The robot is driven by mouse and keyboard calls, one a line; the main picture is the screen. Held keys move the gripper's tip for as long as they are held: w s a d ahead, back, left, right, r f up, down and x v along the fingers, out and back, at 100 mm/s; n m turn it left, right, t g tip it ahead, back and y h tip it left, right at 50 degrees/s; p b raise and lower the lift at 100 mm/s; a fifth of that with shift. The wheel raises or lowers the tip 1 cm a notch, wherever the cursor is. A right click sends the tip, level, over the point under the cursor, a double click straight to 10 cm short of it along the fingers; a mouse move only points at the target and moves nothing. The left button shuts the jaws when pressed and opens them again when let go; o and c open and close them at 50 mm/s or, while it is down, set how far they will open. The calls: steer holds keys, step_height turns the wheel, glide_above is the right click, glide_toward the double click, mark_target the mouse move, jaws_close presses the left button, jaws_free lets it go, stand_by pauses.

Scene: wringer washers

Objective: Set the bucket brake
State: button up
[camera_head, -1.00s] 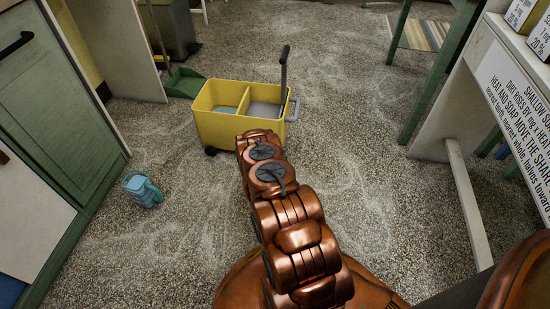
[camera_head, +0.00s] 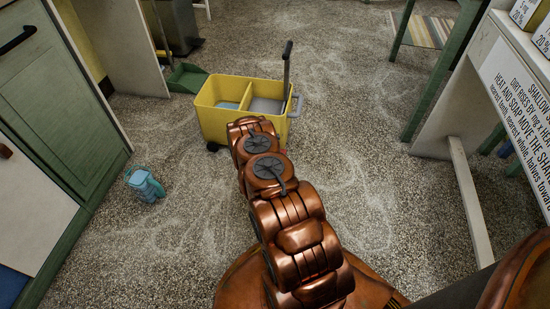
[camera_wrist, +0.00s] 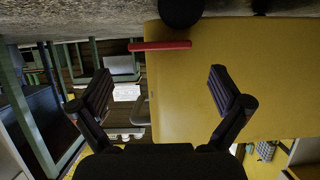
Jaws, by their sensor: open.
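The yellow bucket (camera_head: 222,122) stands on the floor ahead, with two compartments and an upright dark handle. Its side fills much of the wrist view (camera_wrist: 255,95), which appears upside down, with a dark wheel (camera_wrist: 181,10) at the top. A red bar (camera_wrist: 160,45), seemingly the brake pedal, sticks out low by the bucket's edge, near that wheel. My gripper (camera_wrist: 160,73) is open and empty, its fingers spread wide. The red bar appears beyond the fingertips, between them across the picture and not gripped. In the head view my arm hides the gripper and part of the bucket's near side.
A blue jug (camera_head: 145,185) stands on the floor left of my arm. A green dustpan (camera_head: 187,79) lies behind the bucket. Green cabinets (camera_head: 65,110) line the left, and a white sign board (camera_head: 520,125) with a green-legged table stands right. Floor right of the bucket is clear.

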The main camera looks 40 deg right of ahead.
steer(key=shift+v, duration=2.3)
